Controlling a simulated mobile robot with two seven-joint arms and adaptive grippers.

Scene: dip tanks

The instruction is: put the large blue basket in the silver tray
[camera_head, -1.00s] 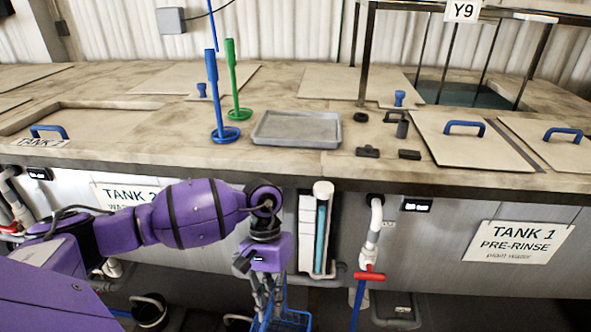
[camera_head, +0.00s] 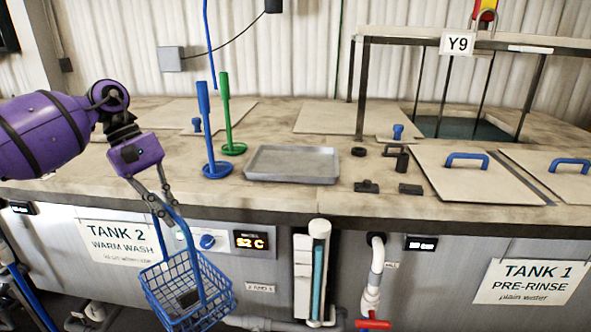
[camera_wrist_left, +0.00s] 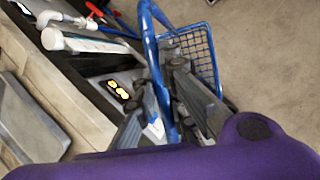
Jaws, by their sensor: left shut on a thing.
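The large blue basket (camera_head: 186,291) is a wire basket with a tall handle. It hangs slightly tilted from my left gripper (camera_head: 163,213) in front of the tank fronts, below the counter edge. My left gripper is shut on the basket's handle. In the left wrist view the handle runs between the fingers (camera_wrist_left: 172,100), and part of the basket (camera_wrist_left: 197,52) shows behind them. The silver tray (camera_head: 291,163) lies flat and empty on the counter, right of and above the basket in the head view. My right gripper is not in view.
A blue stand (camera_head: 213,168) and a green stand (camera_head: 232,149) stand upright left of the tray. Small dark parts (camera_head: 367,187) lie to its right. Lids with blue handles (camera_head: 466,160) cover tanks further right. The counter's front edge (camera_head: 300,205) lies between basket and tray.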

